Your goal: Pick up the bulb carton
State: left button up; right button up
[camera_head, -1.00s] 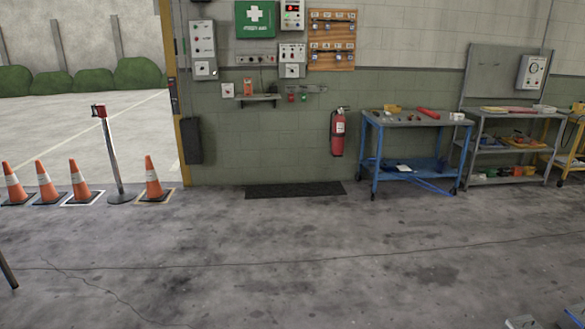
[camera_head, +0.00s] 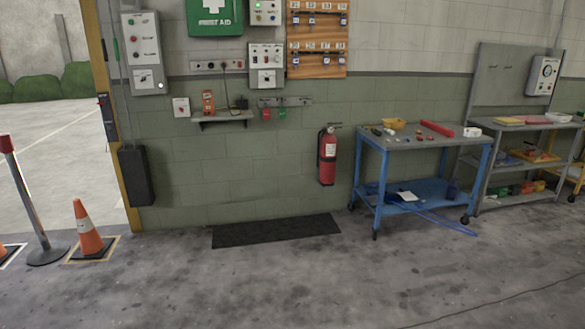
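I cannot tell for certain which thing is the bulb carton. A small orange upright box-like item (camera_head: 208,101) stands on the small wall shelf (camera_head: 222,119), next to a dark item. A small white box-like item (camera_head: 472,132) lies at the right end of the blue cart's (camera_head: 415,140) top. Both are too small to read. Neither of my grippers is in view.
A black mat (camera_head: 276,231) lies by the wall below the shelf. A red fire extinguisher (camera_head: 328,157) hangs left of the cart. A grey shelf rack (camera_head: 520,130) stands at right. A cone (camera_head: 88,232) and post (camera_head: 30,205) stand at left. The floor ahead is clear.

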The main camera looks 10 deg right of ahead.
aim_at(473, 133)
jog(key=i+l+z, duration=0.35)
jog(key=i, duration=0.3)
jog(key=i+z, duration=0.35)
jog(key=i, duration=0.35)
jog(key=i+j+z, duration=0.15)
jog(key=i+z, duration=0.2)
jog(key=i, duration=0.3)
jog(key=i+j+z, duration=0.3)
jog(key=i, duration=0.4)
jog(key=i+j+z, duration=0.1)
jog(key=i+z, duration=0.15)
jog(key=i, duration=2.1)
